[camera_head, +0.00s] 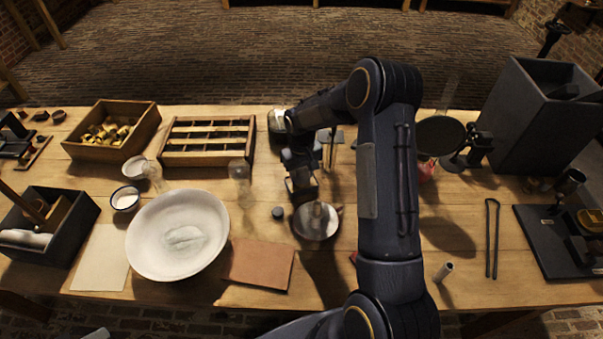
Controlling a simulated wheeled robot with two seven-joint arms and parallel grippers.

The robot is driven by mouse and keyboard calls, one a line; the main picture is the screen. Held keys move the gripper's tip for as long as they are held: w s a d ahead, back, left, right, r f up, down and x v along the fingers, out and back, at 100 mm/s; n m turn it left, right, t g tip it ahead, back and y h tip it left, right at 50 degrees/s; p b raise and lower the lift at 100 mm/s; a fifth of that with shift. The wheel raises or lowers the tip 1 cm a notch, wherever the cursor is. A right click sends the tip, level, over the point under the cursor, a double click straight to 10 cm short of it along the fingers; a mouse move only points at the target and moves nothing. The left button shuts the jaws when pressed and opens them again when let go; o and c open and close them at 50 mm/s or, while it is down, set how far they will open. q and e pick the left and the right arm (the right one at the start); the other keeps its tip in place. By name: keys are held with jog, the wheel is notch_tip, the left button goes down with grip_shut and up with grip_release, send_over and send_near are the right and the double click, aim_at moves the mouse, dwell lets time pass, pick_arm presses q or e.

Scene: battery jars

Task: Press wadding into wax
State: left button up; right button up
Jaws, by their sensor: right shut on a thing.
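My right gripper (301,184) points down over the middle of the table, just behind a round metal dish (328,232). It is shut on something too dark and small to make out. A clear glass jar (316,212) appears to stand in the dish, close in front of the gripper. I cannot make out wax or wadding inside it. A pale, whitish patch (184,238) lies in the wide white bowl (145,250) at the left; I cannot tell what it is. My left gripper is out of view.
A glass jar (239,172), a small dark cylinder (278,212) and a brown sheet (260,265) lie left of the dish. A slotted wooden rack (208,158) stands behind. Tongs (492,238) and a tall dark box (515,120) are at right. My right arm hides the table's middle right.

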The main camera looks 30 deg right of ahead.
aim_at(302, 169)
jog(key=shift+r+p, duration=1.55)
jog(key=shift+r, duration=1.65)
